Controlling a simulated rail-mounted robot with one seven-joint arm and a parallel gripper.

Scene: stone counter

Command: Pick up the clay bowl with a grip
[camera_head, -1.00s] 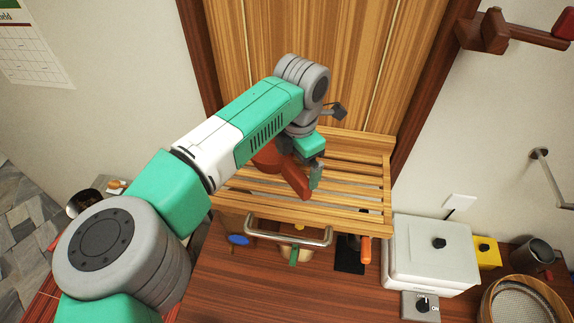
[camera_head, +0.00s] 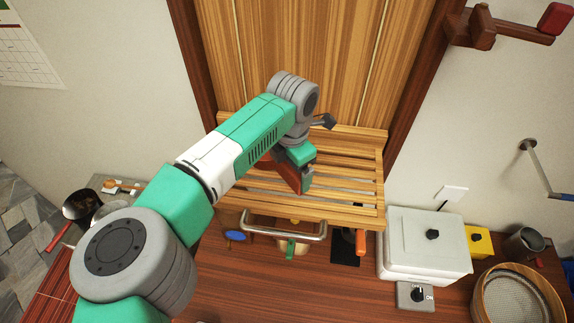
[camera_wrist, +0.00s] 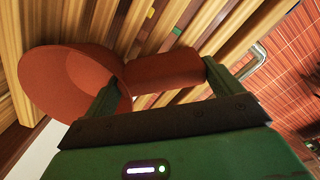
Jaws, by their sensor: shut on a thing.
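The clay bowl is reddish-brown, with a thick grip sticking out of its side. In the wrist view the bowl (camera_wrist: 50,75) is at the left, tilted in the picture, and its grip (camera_wrist: 165,72) lies between my two fingers. My gripper (camera_wrist: 162,76) is shut on the grip. In the head view my gripper (camera_head: 301,170) is over the slatted wooden rack (camera_head: 345,205), and the clay grip (camera_head: 288,174) shows beside its finger. My arm hides most of the bowl there. I cannot tell whether the bowl touches the slats.
A metal bar (camera_head: 285,235) runs along the rack's front, with several utensils below it. A white box (camera_head: 425,240) with a black knob stands at the right, near a yellow box (camera_head: 480,241), a metal mug (camera_head: 522,244) and a round sieve (camera_head: 515,298). The wooden counter (camera_head: 300,290) is clear in front.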

